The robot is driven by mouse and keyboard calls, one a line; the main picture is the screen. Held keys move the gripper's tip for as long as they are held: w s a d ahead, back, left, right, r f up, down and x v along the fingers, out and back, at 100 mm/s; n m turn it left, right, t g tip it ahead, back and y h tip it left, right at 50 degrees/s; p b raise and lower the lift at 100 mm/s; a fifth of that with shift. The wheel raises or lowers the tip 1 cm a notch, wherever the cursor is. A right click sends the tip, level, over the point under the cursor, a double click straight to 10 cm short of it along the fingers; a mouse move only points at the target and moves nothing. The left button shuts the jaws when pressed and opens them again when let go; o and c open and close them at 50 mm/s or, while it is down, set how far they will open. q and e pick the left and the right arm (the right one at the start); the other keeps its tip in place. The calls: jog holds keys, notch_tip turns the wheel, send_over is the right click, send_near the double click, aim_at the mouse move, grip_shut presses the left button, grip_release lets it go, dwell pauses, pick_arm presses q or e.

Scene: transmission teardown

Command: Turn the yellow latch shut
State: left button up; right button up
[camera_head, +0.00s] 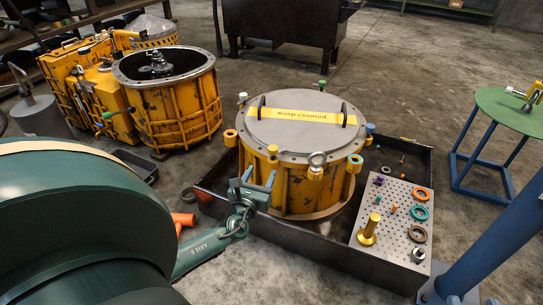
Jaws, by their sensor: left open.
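A yellow-and-grey drum housing (300,185) stands in a dark tray, with a round grey lid (300,132) bearing a yellow label strip. Several coloured fittings sit around its rim. A small yellow fitting (272,150) at the front left of the rim looks like the yellow latch; its turned position is too small to tell. My left gripper (259,174) reaches in from the lower left in front of the housing. Its two light-blue fingers are apart and point up, just below the yellow fitting. I cannot tell whether they touch it. My right gripper is not in view.
The dark tray (320,255) surrounds the housing. A perforated plate (392,232) with a yellow post (368,229) and coloured rings lies to its right. A yellow ribbed casing (185,105) stands behind left. A green-topped stool (510,108) and a thick blue post (490,245) are at the right.

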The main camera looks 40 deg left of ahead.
aim_at(271, 153)
pick_arm(q)
jog(key=b+x, duration=0.3)
jog(key=x, duration=0.6)
jog(key=shift+w+a+f, duration=0.15)
jog(key=shift+w, duration=0.2)
jog(key=shift+w+a, duration=0.1)
jog(key=shift+w, duration=0.15)
jog(key=shift+w+a, duration=0.1)
jog(key=shift+w, duration=0.15)
pick_arm(e)
jog(key=shift+w+a+r+t+y, duration=0.2)
jog(key=shift+r+t+y, duration=0.2)
jog(key=shift+r+y, duration=0.25)
pick_arm(q)
jog(key=shift+c, duration=0.4)
jog(key=c, duration=0.9)
pick_arm(e)
jog(key=shift+f, duration=0.2)
